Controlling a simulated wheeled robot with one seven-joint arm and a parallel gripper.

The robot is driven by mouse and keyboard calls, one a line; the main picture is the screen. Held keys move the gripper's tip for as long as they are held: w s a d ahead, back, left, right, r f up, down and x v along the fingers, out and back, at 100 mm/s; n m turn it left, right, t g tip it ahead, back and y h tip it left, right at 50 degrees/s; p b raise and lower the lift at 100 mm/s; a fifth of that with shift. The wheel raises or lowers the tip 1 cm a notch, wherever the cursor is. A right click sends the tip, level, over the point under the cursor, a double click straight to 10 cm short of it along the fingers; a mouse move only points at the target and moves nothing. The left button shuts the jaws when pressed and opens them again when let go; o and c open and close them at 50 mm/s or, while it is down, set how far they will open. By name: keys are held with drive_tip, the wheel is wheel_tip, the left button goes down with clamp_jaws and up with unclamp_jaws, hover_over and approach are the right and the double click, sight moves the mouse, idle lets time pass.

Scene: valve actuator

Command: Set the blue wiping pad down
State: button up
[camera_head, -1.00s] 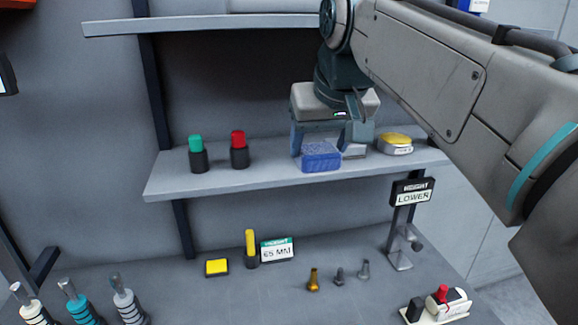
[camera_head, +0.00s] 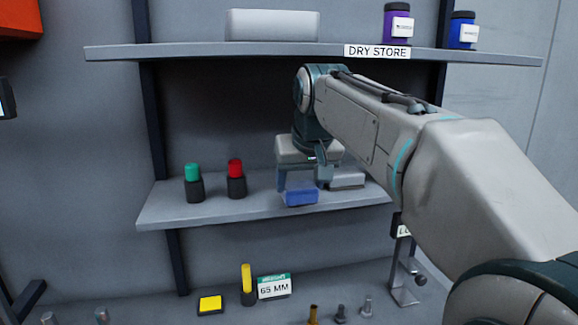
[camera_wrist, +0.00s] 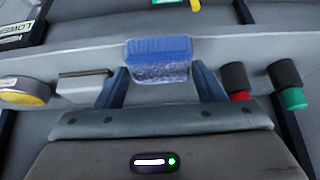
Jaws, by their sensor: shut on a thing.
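The blue wiping pad (camera_head: 301,197) is between the fingers of my gripper (camera_head: 301,185), at the front edge of the lower shelf (camera_head: 222,210). In the wrist view the pad (camera_wrist: 160,57) sits between both blue fingertips (camera_wrist: 160,78), blue on one face and mottled grey-blue on the other. My gripper is shut on it. I cannot tell whether the pad touches the shelf or hangs just above it.
Red-capped (camera_head: 236,179) and green-capped (camera_head: 193,183) cylinders stand left of the pad on the shelf. A grey block (camera_head: 346,180) is close on its right, and a yellow-topped round thing (camera_wrist: 27,92) lies beyond. The upper shelf (camera_head: 200,52) is above. Bare shelf lies between the red-capped cylinder and the pad.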

drive_tip(key=w+p, duration=0.1)
drive_tip(key=w, duration=0.1)
drive_tip(key=w+a, duration=0.1)
drive_tip(key=w, duration=0.2)
drive_tip(key=shift+w+r+p, duration=0.1)
drive_tip(key=shift+w+p, duration=0.25)
drive_tip(key=w, duration=0.1)
drive_tip(key=w+f+p, duration=0.1)
drive_tip(key=shift+w+a+f, duration=0.1)
drive_tip(key=shift+w+a, duration=0.25)
drive_tip(key=shift+f, duration=0.25)
drive_tip(key=shift+s, duration=0.2)
drive_tip(key=o, duration=0.9)
drive_tip(key=shift+w, duration=0.1)
